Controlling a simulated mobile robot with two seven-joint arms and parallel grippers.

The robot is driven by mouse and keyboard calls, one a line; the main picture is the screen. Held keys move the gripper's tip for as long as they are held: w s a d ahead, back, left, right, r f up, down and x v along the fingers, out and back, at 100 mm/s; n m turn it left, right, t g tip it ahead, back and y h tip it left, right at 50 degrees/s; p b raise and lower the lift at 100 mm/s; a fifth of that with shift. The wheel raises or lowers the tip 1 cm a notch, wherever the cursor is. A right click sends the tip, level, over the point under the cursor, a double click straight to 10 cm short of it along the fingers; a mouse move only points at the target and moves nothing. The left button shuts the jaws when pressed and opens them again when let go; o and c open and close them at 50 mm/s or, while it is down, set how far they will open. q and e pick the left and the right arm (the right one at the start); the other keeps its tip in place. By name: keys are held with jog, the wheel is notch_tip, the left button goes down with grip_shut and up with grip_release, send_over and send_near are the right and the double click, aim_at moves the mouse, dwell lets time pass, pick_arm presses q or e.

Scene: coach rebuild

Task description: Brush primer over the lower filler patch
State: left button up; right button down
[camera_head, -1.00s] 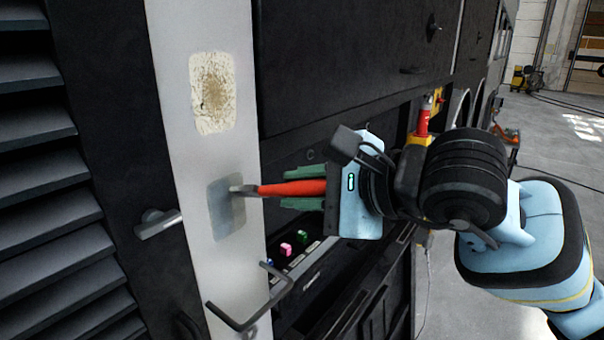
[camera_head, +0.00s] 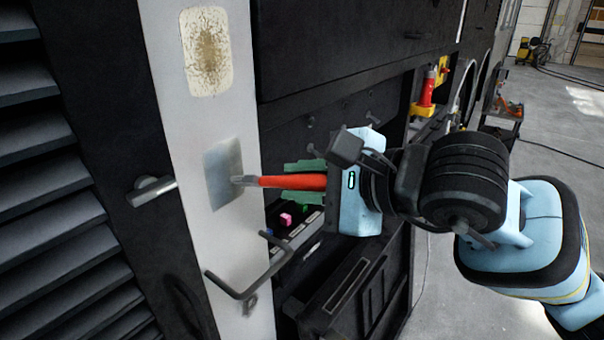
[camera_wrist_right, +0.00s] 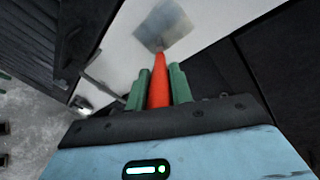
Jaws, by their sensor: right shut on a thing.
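The lower filler patch (camera_head: 222,172) is a grey, smooth-looking rectangle on the pale upright panel (camera_head: 195,130) in the head view. My right gripper (camera_head: 300,181) is shut on the red handle of the brush (camera_head: 280,182). The brush's tip lies at the right part of the patch; I cannot tell whether it touches. In the right wrist view the red brush handle (camera_wrist_right: 159,82) stands between the green fingers (camera_wrist_right: 158,90), pointing at the grey patch (camera_wrist_right: 163,25). An upper patch (camera_head: 207,52), cream with a brown, rough middle, sits higher on the panel. My left gripper is not in view.
A lever handle (camera_head: 152,190) sticks out left of the panel, and a bent dark bar (camera_head: 245,285) stands out below the patch. Louvres (camera_head: 40,210) fill the left. A red and yellow thing (camera_head: 428,92) is behind my arm. Open floor lies at the right.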

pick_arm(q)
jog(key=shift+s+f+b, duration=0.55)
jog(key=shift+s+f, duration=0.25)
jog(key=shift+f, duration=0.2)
pick_arm(e)
notch_tip(320, 180, down, 4)
jog(key=shift+r, duration=0.2)
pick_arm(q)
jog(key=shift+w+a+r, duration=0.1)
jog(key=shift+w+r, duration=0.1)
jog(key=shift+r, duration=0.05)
pick_arm(e)
jog(key=shift+s+d, duration=0.9)
jog(key=shift+d, duration=0.3)
jog(key=shift+s+d, duration=0.85)
jog(key=shift+d, duration=0.35)
